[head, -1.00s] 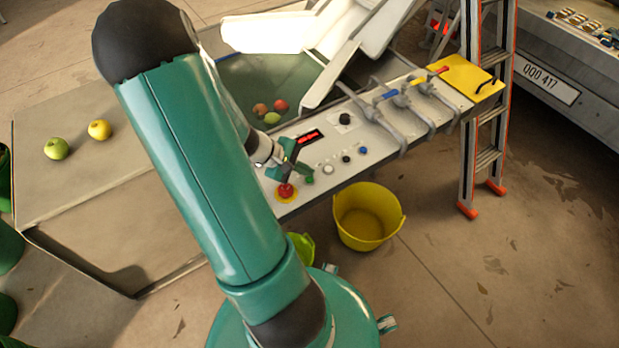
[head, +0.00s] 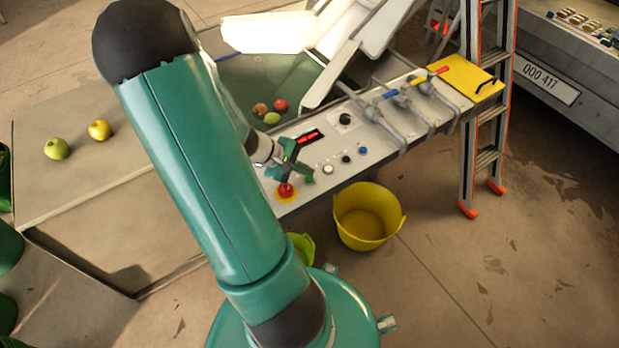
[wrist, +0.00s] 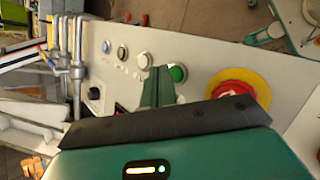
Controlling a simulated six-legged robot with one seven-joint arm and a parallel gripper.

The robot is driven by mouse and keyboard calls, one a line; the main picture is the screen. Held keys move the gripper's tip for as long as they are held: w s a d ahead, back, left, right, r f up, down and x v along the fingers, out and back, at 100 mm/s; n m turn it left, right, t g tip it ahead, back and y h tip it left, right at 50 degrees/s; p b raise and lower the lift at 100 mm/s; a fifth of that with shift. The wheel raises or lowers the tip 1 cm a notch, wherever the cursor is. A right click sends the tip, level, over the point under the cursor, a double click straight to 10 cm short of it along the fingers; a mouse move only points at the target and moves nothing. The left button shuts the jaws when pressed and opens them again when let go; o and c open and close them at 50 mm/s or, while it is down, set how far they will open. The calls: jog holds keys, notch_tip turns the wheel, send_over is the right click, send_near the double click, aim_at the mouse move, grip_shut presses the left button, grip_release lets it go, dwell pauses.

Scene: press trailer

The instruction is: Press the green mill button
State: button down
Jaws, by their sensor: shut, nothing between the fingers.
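The green button (wrist: 178,73) sits on the pale control panel, between a white button (wrist: 145,60) and the red emergency stop on a yellow disc (wrist: 232,92). In the head view the green button (head: 310,181) shows just beside my fingers, right of the red stop (head: 286,191). My gripper (wrist: 160,72) is shut and empty. Its green fingertips are close beside the green button in the wrist view, on the white button's side, overlapping its edge. I cannot tell whether they touch it or the panel.
Black and blue knobs (head: 364,150) and a red-lit display (head: 309,137) share the panel. Grey pipes with valves (head: 385,115) stand farther right. A yellow bucket (head: 366,217) is on the floor below the panel. A ladder (head: 487,120) stands at right.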

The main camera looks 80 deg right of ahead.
jog(key=shift+f, duration=0.1)
jog(key=shift+f, duration=0.35)
jog(key=shift+f, duration=0.35)
dwell(0.8)
jog(key=shift+r, duration=0.8)
jog(key=shift+r, duration=2.5)
